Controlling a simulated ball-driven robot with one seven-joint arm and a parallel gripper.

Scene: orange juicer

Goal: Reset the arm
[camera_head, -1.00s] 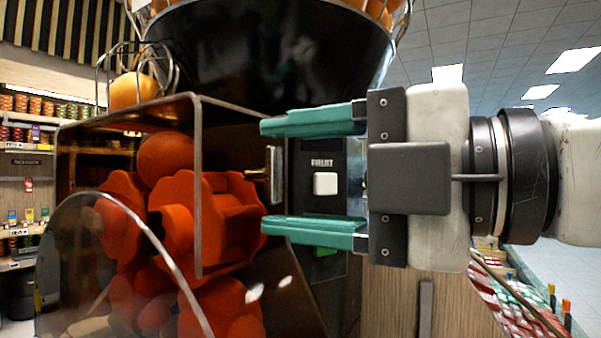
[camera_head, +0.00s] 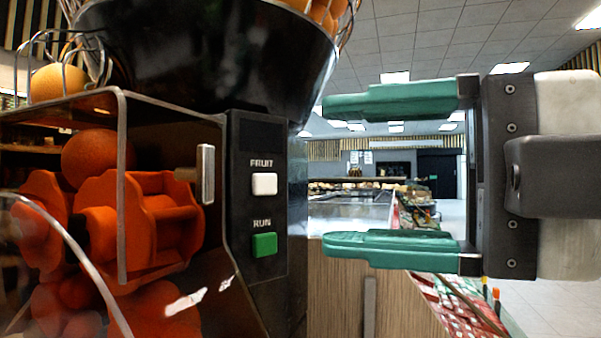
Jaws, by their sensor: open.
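My gripper (camera_head: 345,178) is at the right of the view, its two green fingers wide apart and pointing left. Nothing is between the fingers. The fingertips look to the right of the orange juicer's dark control panel (camera_head: 258,210), with a visible gap in the picture. The panel carries a white FRUIT button (camera_head: 264,184) and a green RUN button (camera_head: 264,245), both in full view. The juicer's clear cover (camera_head: 122,190) stands in front of its orange pressing drums (camera_head: 150,220). A metal handle (camera_head: 207,174) is at the cover's right side.
A black bowl (camera_head: 210,60) holding oranges tops the juicer. A single orange (camera_head: 58,84) sits in a wire guide at the upper left. A wood-panelled counter (camera_head: 340,290) is below the gripper. A store aisle and shelves lie behind.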

